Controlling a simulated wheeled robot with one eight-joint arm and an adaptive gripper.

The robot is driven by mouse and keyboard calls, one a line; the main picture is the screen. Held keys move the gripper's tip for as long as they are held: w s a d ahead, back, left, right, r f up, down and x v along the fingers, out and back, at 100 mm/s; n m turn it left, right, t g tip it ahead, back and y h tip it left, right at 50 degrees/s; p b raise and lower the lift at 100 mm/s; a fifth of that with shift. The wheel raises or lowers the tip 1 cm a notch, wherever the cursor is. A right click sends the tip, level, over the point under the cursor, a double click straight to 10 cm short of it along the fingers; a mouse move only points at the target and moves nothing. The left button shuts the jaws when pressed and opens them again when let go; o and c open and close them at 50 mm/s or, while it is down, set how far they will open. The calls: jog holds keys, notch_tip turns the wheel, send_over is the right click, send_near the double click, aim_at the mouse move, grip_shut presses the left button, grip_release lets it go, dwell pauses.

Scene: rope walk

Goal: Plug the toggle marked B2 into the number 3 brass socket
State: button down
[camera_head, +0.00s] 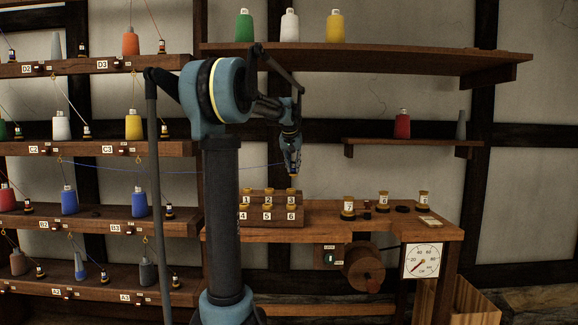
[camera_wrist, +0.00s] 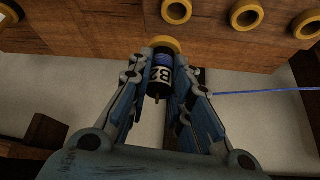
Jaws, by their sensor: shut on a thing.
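My gripper (camera_head: 292,168) points down over the right end of the stepped wooden socket block (camera_head: 257,222). It is shut on the toggle marked B2 (camera_wrist: 161,74), a dark piece with a white label and blue band, clear between the fingers in the wrist view. A brass ring (camera_wrist: 164,42) shows at its far end; I cannot tell whether it belongs to the toggle or a socket. The number 3 brass socket (camera_head: 292,190) is right below my gripper in the head view. A blue thread (camera_wrist: 265,91) runs from the toggle.
Other brass sockets (camera_wrist: 246,14) lie close by. Spool racks (camera_head: 100,149) fill the left. The blue thread spans the gap to them. A shelf (camera_head: 370,61) hangs above.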

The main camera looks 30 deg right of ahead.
aim_at(291, 174)
jog(key=shift+w+a+f, duration=0.15)
jog(key=shift+a+f, duration=0.05)
jog(key=shift+f, duration=0.45)
jog(key=shift+w+a+f, duration=0.15)
jog(key=shift+f, duration=0.45)
jog(key=shift+a+f, duration=0.1)
jog(key=shift+f, duration=1.1)
jog(key=shift+s, duration=0.25)
jog(key=shift+a, duration=0.15)
jog(key=shift+f, duration=0.5)
jog(key=c, duration=1.8)
grip_release()
jog(key=shift+o, duration=0.2)
